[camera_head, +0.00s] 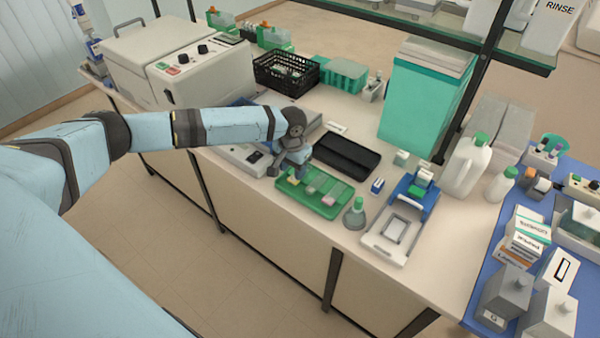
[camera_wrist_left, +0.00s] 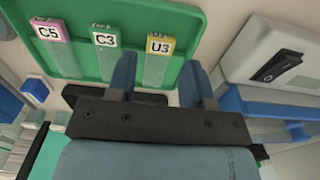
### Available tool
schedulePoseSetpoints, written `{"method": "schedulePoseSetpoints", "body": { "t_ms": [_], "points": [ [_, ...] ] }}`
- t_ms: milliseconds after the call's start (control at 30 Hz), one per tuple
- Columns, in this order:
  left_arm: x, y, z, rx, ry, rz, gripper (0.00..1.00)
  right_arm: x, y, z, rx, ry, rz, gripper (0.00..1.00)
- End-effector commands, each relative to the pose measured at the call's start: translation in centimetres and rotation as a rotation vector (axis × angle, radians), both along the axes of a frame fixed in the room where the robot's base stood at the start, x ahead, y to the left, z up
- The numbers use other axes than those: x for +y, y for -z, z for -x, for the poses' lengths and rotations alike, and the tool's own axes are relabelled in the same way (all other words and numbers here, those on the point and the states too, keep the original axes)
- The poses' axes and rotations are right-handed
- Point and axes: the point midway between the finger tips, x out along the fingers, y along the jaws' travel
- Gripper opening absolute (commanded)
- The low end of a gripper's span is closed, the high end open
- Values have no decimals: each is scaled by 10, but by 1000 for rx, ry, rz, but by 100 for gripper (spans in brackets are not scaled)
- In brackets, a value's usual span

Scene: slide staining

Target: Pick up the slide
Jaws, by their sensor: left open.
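A green tray (camera_head: 328,211) lies on the bench with three labelled slides in it. In the left wrist view the tray (camera_wrist_left: 188,18) holds slide C5 with a pink label (camera_wrist_left: 48,31), slide C3 with a pale green label (camera_wrist_left: 105,38) and slide U3 with a yellow label (camera_wrist_left: 160,43). My left gripper (camera_head: 291,174) is over the tray's left end. In the left wrist view its open fingers (camera_wrist_left: 157,64) lie to either side of the clear part of slide U3. I cannot tell whether they touch it. My right gripper is out of view.
A black tray (camera_head: 346,155) lies behind the green one. A flask (camera_head: 355,215) stands at its right, close to the front edge. A pale device (camera_head: 240,156) sits at its left. A blue and white device (camera_head: 400,222) is farther right.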

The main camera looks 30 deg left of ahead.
Motion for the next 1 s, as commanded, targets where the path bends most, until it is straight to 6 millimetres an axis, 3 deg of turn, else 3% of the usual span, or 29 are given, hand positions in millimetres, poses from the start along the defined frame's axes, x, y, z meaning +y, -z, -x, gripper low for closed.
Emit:
{"method": "schedulePoseSetpoints", "body": {
  "t_ms": [233,500,533,700,1000],
  "points": [
    [1,33,0,1,0,0,47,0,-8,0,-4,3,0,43],
    [1,38,1,0,1,0,47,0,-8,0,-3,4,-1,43],
    [1,38,1,0,1,0,44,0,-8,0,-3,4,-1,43],
    [1,38,1,0,1,0,10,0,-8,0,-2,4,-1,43],
    [1,36,0,0,0,0,10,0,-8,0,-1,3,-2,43]
  ]
}}
